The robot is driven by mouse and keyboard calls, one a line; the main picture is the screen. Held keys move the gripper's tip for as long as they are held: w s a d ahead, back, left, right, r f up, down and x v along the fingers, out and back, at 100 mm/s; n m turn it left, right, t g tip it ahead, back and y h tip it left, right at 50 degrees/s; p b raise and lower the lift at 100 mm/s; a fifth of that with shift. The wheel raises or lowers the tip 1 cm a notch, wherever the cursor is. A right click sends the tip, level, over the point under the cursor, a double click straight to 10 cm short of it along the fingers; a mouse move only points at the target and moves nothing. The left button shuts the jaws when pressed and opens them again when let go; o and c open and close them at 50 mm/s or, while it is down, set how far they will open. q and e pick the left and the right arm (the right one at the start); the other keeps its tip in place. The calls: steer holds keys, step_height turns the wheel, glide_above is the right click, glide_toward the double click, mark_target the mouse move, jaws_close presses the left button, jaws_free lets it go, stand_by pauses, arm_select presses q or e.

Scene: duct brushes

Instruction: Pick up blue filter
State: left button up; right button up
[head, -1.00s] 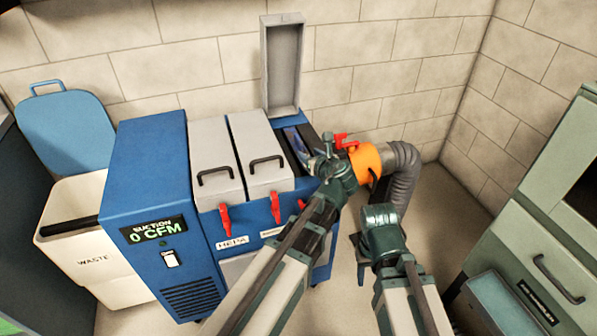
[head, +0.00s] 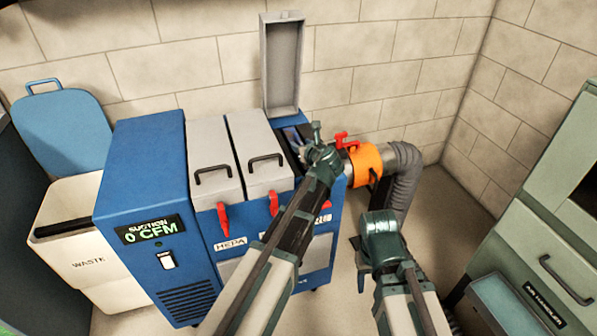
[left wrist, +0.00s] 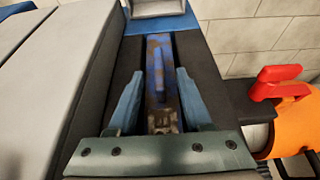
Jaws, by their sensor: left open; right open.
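The blue filter (left wrist: 160,75) is a narrow, dirt-stained blue block with a raised blue grip, seated in the open slot of the blue suction machine (head: 155,165). My left gripper (left wrist: 158,95) is open, its two blue fingers on either side of the filter in the left wrist view. Whether the fingers touch the filter cannot be told. In the head view my left gripper (head: 308,140) is over the open slot and hides most of it.
The slot's grey lid (head: 283,65) stands open. Two grey lids (head: 214,150) beside it are closed. An orange collar (head: 367,163) with a red lever and grey hose (head: 402,175) is to the right. A white waste bin (head: 75,240) stands left.

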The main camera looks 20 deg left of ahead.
arm_select(q)
jaws_close()
stand_by(1.4)
